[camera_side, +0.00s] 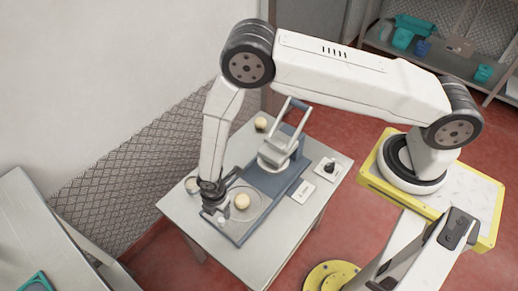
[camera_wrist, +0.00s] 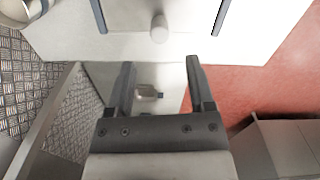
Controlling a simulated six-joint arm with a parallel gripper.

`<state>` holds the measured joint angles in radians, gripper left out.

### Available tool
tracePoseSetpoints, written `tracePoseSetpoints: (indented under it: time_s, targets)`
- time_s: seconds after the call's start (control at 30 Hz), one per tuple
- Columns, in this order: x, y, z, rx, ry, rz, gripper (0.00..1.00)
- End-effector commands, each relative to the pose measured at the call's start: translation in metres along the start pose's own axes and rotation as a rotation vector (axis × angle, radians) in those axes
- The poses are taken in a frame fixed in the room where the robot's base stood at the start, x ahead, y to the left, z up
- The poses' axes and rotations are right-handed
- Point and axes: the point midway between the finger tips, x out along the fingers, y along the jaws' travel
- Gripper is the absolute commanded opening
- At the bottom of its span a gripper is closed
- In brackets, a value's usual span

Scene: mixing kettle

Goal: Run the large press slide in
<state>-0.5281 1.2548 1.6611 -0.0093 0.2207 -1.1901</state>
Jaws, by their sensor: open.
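The large press slide (camera_side: 258,206) is a pale grey plate between the blue rails of the press base, pulled out at the near end of the table. A cream dough ball (camera_side: 242,201) sits on it. Its small whitish knob (camera_side: 222,220) is at the front edge; the knob also shows in the wrist view (camera_wrist: 159,28), ahead of my fingers and roughly centred between them. My gripper (camera_wrist: 160,75) is open and empty. In the side view my gripper (camera_side: 212,206) is close to the knob; contact cannot be told.
The press (camera_side: 278,150) with its raised lever handle stands at the far end of the base. Another cream ball (camera_side: 261,124) is behind it. A white card (camera_side: 300,192) and a small dark-topped item (camera_side: 329,166) lie at right. A round bowl (camera_wrist: 18,10) is left of the slide.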

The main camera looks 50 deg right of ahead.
Motion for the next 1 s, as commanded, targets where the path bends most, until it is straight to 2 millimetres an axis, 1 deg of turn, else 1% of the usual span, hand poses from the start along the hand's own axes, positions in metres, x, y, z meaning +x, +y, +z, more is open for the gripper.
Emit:
tracePoseSetpoints:
  time_s: [0.27, 0.7, 0.9, 1.0]
  targets:
    - [0.018, 0.0, 0.0, 0.001, 0.0, 0.0, 0.69]
    - [0.061, 0.0, 0.0, 0.001, 0.0, 0.0, 0.69]
    - [0.072, 0.0, 0.0, 0.001, 0.0, 0.0, 0.69]
    - [0.075, 0.0, 0.0, 0.001, 0.0, 0.001, 0.69]
